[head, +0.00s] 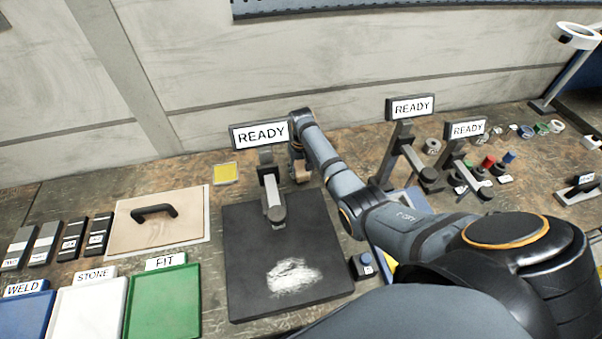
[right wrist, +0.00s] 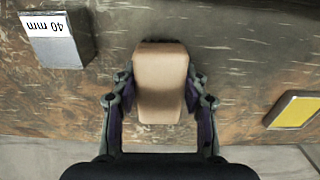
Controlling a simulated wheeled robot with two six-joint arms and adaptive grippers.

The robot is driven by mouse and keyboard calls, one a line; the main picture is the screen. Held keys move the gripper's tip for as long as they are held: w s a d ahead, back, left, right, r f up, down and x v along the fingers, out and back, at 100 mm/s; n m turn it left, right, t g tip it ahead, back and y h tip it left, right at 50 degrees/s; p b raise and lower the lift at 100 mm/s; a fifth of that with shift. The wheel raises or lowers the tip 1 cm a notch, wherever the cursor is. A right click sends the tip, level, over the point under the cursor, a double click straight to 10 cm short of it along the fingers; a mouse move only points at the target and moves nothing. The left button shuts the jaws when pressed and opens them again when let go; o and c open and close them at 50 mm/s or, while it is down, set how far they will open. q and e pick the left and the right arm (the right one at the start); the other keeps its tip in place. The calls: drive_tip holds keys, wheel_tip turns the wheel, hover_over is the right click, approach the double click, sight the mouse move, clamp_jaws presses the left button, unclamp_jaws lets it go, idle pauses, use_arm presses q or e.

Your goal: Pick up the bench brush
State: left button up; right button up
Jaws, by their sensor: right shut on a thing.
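The bench brush shows as a tan wooden block (right wrist: 161,82) in the right wrist view, between the two fingers of my right gripper (right wrist: 160,100). The fingers are shut on its sides. Bristles cannot be made out. In the head view a small tan part of the brush (head: 302,173) shows below my right gripper (head: 298,160), behind the dark mat and right of a READY sign (head: 262,134). Whether it still touches the bench cannot be told. My left gripper is not in view.
A dark mat (head: 245,250) bears a pale powdery patch (head: 292,276). A yellow pad (head: 225,173) lies at its back left. A grey block labelled 40 mm (right wrist: 57,40) stands near the brush. More READY stands (head: 409,108) are on the right; coloured trays (head: 163,300) are at front left.

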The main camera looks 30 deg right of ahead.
drive_tip(key=s+d+r+b, duration=0.1)
drive_tip(key=s+d+r, duration=0.6)
drive_tip(key=s+r, duration=0.4)
drive_tip(key=shift+s+b, duration=0.3)
drive_tip(key=shift+s, duration=0.25)
drive_tip(key=shift+d+r, duration=0.1)
